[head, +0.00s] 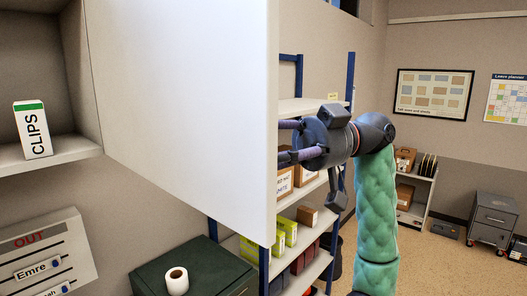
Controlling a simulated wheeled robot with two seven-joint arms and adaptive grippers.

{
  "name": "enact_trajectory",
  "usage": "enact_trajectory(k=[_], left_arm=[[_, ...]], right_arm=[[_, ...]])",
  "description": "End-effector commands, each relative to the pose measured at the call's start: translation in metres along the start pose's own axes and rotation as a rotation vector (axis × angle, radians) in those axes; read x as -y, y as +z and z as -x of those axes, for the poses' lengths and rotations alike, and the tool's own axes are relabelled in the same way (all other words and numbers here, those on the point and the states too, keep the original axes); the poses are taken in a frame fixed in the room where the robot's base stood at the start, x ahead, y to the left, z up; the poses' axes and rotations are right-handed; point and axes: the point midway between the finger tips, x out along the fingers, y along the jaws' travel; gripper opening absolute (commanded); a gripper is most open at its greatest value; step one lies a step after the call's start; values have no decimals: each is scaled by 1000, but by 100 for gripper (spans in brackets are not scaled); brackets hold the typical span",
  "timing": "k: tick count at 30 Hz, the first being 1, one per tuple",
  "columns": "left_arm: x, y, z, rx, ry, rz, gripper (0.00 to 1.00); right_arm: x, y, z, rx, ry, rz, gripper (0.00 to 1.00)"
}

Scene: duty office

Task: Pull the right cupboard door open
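The right cupboard door (185,95) is a large plain white panel standing swung out from the cupboard, with its inner face toward me. Its free edge is at the picture's middle. The open cupboard (50,155) at the left shows a shelf with a white and green CLIPS box (33,130). My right gripper (285,142) is at the far side of the door, just past its free edge, pointing left. Its purple fingers look spread, but the tips are hidden behind the door. Any handle is hidden too. My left gripper is out of view.
A blue-framed rack (350,75) with boxes stands behind the door and my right arm. A dark green cabinet (205,265) below bears a paper roll (177,281). An OUT board (45,255) hangs at lower left. Floor at right (440,270) is clear.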

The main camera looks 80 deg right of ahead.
Motion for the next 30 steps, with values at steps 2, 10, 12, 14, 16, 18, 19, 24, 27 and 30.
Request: enact_trajectory(k=[2,10,12,14,16,18,19,24,27,30], left_arm=[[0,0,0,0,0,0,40],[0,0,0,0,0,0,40],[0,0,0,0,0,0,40],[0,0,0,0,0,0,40],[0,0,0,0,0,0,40],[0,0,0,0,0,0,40],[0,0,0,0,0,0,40],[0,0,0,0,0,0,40],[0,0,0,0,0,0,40],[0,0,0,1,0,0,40]], right_arm=[[0,0,0,-1,0,0,42],[0,-1,11,-4,1,-1,42],[0,-1,21,-5,1,-1,42],[0,-1,30,-4,1,0,42],[-1,-1,41,-4,2,-1,42],[0,-1,51,-3,2,-1,42],[0,-1,54,-2,2,-1,42],[0,-1,69,-1,0,0,42],[0,0,74,-2,0,0,42],[0,0,75,-1,0,0,42]])
